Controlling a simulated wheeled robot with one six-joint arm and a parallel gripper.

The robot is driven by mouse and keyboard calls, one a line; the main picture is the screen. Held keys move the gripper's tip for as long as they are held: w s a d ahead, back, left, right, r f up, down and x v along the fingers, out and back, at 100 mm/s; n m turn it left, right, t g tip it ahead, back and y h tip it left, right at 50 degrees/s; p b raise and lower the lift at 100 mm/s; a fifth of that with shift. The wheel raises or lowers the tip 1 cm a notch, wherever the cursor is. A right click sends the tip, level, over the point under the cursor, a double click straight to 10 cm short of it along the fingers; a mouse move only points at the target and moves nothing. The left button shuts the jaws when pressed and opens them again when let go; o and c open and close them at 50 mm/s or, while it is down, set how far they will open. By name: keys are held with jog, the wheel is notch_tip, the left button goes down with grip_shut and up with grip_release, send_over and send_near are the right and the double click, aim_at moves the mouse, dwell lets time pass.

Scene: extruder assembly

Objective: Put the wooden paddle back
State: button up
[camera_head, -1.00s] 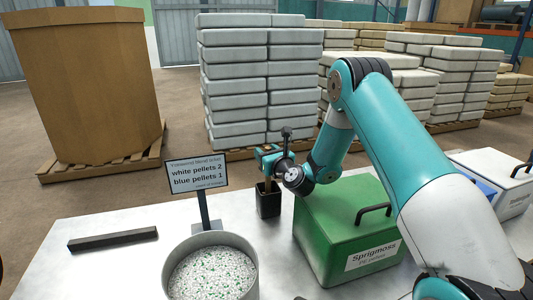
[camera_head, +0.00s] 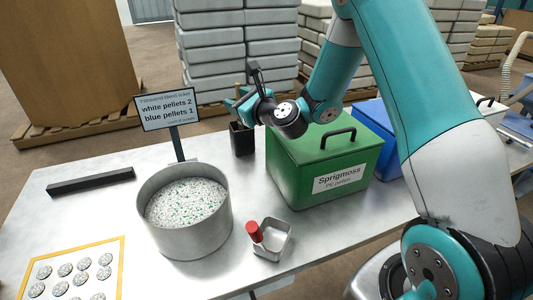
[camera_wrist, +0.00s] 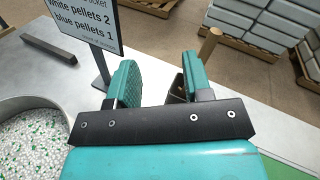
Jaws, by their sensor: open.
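The wooden paddle's brown handle (camera_wrist: 209,43) shows in the wrist view, tilted in the picture, just beyond the right finger, which hides its lower part. The paddle appears to stand in this holder. My gripper (camera_head: 238,101) is just above the holder in the head view. Its teal fingers (camera_wrist: 163,82) are apart, with nothing gripped between them.
A metal pot (camera_head: 184,231) of white and green pellets stands beside the sign (camera_head: 167,112). The green Sprigmoss box (camera_head: 300,176) is close right of the holder. A metal scoop with a red grip (camera_head: 274,240), a black bar (camera_head: 91,181) and a yellow-edged card (camera_head: 122,258) lie nearby.

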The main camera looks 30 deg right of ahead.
jog(key=s+a+r+n+g+y, duration=0.3)
jog(key=s+a+n+g, duration=0.3)
jog(key=n, duration=0.4)
jog(key=s+a+r+n+g+y, duration=0.2)
jog(key=s+a+r+n+g, duration=0.1)
jog(key=s+a+n, duration=0.65)
jog(key=s+d+n+g+h, duration=0.2)
jog(key=s+n+g, duration=0.1)
jog(key=s+n, duration=0.5)
jog(key=s+d+n+g+h, duration=0.2)
jog(key=s+n, duration=0.7)
jog(key=s, duration=0.5)
jog(key=g+h, duration=0.1)
jog(key=g, duration=0.1)
jog(key=shift+f+g, duration=0.3)
jog(key=shift+f, duration=0.05)
notch_tip(320, 180, up, 3)
jog(key=p, duration=0.3)
jog(key=shift+a+r, duration=0.1)
